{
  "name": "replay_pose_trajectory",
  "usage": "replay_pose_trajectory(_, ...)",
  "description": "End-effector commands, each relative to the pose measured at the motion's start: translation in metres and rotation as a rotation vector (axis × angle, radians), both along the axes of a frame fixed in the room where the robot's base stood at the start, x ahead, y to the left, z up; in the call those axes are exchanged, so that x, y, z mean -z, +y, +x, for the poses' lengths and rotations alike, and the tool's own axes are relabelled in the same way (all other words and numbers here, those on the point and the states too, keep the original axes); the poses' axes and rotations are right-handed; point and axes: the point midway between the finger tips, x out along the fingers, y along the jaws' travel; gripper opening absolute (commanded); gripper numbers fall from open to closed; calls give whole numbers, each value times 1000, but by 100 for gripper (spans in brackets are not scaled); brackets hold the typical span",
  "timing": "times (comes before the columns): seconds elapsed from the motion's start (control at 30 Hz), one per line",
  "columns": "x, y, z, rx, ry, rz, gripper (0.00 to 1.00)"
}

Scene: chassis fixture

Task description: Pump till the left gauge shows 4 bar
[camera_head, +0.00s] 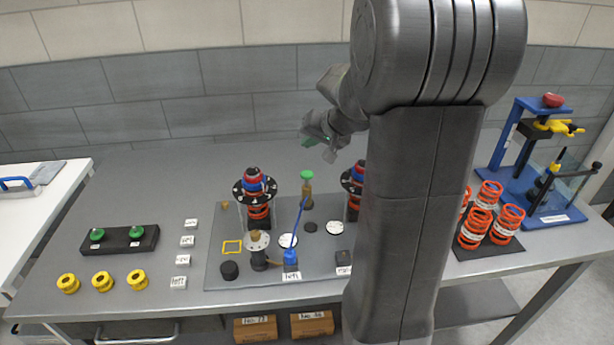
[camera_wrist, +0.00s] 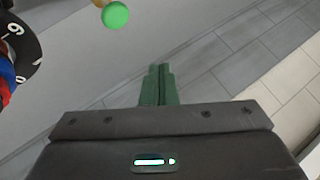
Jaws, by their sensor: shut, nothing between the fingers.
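My gripper (camera_head: 309,142) is shut and empty, raised above the back of the bench. In the wrist view its green fingers (camera_wrist: 158,84) are together with nothing between them. A blue pump-like unit (camera_head: 291,258) with a thin blue lever (camera_head: 299,222) leaning up and slightly right stands on the grey plate, behind a small label. Pale round discs, one left of the lever (camera_head: 257,240) and one beside it (camera_head: 287,241), could be gauges; no reading is legible. A green-topped brass post (camera_head: 307,188) stands behind the lever; its green knob (camera_wrist: 115,15) shows in the wrist view, left of the fingers.
A spring strut (camera_head: 257,205) with a black numbered collar stands left of the post; another is partly hidden by my arm. Yellow rings (camera_head: 103,281) and a black tray (camera_head: 118,239) lie left. Orange springs (camera_head: 479,223) and a blue press (camera_head: 530,170) stand right.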

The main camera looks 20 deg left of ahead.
Motion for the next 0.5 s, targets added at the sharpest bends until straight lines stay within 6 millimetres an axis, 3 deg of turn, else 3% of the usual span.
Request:
replay_pose_trajectory(0.03, 12, 0, 0, 1, 2, 0, 0)
replay_pose_trajectory(0.3, 52, 0, 0, 1, 0, -1, 0)
replay_pose_trajectory(0.5, 65, 0, 0, 1, 0, -1, 0)
